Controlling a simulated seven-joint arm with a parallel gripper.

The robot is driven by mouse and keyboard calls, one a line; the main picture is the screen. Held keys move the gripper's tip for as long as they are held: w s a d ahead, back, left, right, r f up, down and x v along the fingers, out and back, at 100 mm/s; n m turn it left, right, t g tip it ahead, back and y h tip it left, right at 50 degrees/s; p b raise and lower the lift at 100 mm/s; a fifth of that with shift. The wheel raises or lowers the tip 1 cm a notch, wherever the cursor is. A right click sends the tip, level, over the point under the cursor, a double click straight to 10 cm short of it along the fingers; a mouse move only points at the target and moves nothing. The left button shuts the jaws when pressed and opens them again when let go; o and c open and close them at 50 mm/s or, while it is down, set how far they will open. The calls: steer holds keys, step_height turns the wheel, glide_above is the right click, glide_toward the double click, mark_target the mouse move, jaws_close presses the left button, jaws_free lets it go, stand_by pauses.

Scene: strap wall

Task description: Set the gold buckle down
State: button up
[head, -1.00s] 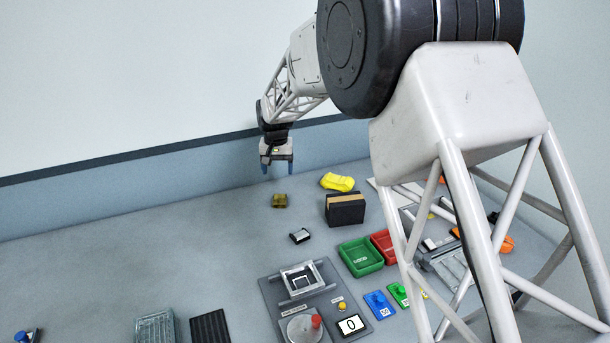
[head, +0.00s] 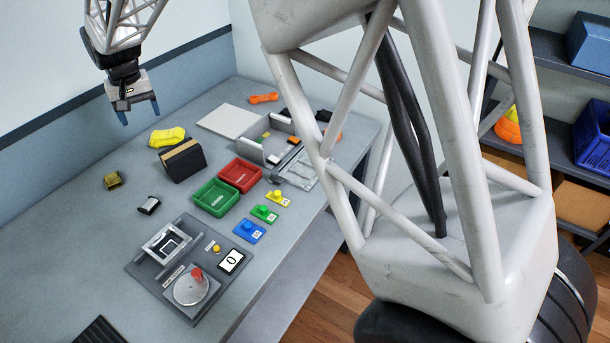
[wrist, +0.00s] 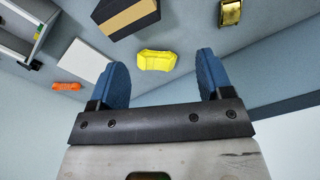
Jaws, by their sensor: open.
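The gold buckle (head: 113,180) rests on the grey table at the left, near the back wall. It also shows in the wrist view (wrist: 230,12) at the top right, apart from the fingers. My gripper (head: 139,113) is open and empty, with blue fingertips, held above the table near the back wall. In the wrist view my gripper (wrist: 158,80) has its two fingers spread wide with nothing held between them; a yellow object (wrist: 156,60) appears on the table below, seen through the gap.
A black and tan box (head: 182,160) stands beside the yellow object. Green (head: 214,198) and red (head: 240,175) trays, a small dark buckle (head: 149,205) and a grey fixture panel (head: 150,262) occupy the table. A white pad (head: 228,121) lies toward the back. The left table area is clear.

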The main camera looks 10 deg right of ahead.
steer(key=s+d+r+m, duration=0.1)
steer(key=s+d+r, duration=0.3)
steer(key=d, duration=0.5)
steer(key=s+d+r+t, duration=0.1)
steer(key=s+d+r, duration=0.1)
steer(key=s+d, duration=0.55)
steer(key=s+d+r+m, duration=0.1)
steer(key=s+d+r, duration=0.25)
steer(key=d, duration=0.75)
steer(key=s+d+f+m, duration=0.1)
steer(key=s+d+f, duration=0.1)
steer(key=s+d, duration=0.5)
steer(key=s+d+f+t, duration=0.1)
steer(key=s+d+f, duration=0.2)
steer(key=s+d, duration=0.5)
steer(key=s, duration=0.8)
steer(key=shift+s+d+m+h, duration=0.25)
steer(key=shift+s+m+h, duration=0.05)
steer(key=shift+s+m, duration=0.1)
